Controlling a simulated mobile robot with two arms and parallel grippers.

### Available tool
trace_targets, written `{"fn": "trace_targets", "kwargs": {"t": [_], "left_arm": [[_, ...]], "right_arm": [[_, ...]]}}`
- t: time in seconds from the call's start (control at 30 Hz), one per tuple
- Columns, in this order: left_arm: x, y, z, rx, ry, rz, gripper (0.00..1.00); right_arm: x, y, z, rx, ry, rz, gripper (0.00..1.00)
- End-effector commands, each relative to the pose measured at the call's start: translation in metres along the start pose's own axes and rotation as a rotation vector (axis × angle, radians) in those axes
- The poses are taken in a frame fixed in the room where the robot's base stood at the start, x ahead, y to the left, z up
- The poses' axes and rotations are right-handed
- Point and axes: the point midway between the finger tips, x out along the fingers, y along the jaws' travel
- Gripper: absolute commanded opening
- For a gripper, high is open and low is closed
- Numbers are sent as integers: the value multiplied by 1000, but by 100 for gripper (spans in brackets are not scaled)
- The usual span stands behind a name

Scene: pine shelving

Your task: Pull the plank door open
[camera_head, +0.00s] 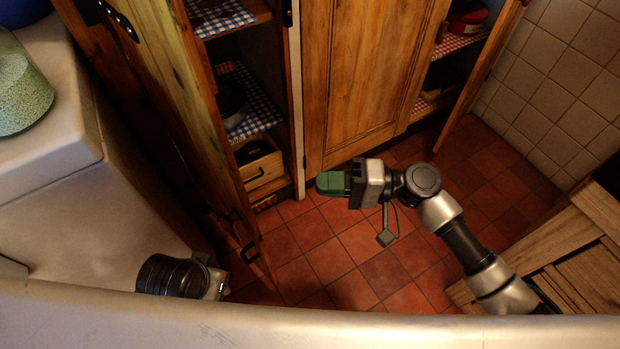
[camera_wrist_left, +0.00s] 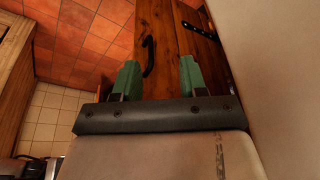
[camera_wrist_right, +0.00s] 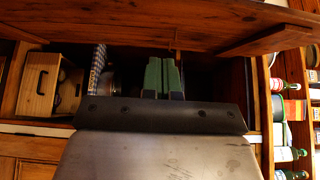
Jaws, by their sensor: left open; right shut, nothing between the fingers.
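The plank door (camera_head: 160,85) stands ajar on the left in the head view, with shelves showing beside it. Its black handle (camera_head: 250,252) is low near its free edge. In the left wrist view the handle (camera_wrist_left: 149,55) shows on the plank door (camera_wrist_left: 178,65). My left gripper (camera_wrist_left: 158,72) is open there, its green fingers on either side of the handle in the picture. I cannot tell if they reach it. In the head view its fingers are hidden. My right gripper (camera_head: 332,183) is shut and empty by the cupboard opening. It also shows in the right wrist view (camera_wrist_right: 163,62).
Shelves with blue checked cloth (camera_head: 255,100) hold dark pots and a wooden drawer box (camera_head: 260,165). Another wooden door (camera_head: 365,75) is beside them. A wooden slatted piece (camera_head: 590,245) stands at right. The red tiled floor (camera_head: 325,262) is clear in the middle.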

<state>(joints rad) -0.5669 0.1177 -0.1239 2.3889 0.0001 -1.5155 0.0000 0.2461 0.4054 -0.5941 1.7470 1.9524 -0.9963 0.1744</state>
Motion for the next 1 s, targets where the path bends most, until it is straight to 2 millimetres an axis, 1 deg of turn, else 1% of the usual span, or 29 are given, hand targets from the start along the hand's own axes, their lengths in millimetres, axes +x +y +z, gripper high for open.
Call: {"fn": "trace_targets", "kwargs": {"t": [0.03, 0.2, 0.33, 0.37, 0.4, 0.5, 0.63, 1.0], "left_arm": [[1, 0, 0, 0, 0, 0, 43], [4, 0, 0, 0, -1, 0, 43], [6, 0, -1, 0, -1, 0, 43], [6, 0, -1, 1, -1, 0, 43], [11, 0, -1, 1, -5, 1, 43], [18, 0, 0, 1, -7, 1, 43], [23, 1, 0, 2, -11, 2, 43], [25, 1, 0, 1, -9, 1, 43]], "right_arm": [[12, -1, 0, -2, -2, -3, 0], [50, -2, 0, -2, -3, -3, 0], [76, -1, 0, -3, -1, -2, 0], [80, -1, 4, -2, -1, -1, 0], [84, -1, 9, 0, -2, 0, 0], [93, -1, 19, -1, -1, 0, 0], [100, -1, 26, -1, 0, 0, 0], [102, 0, 28, -2, 2, 0, 0]]}}
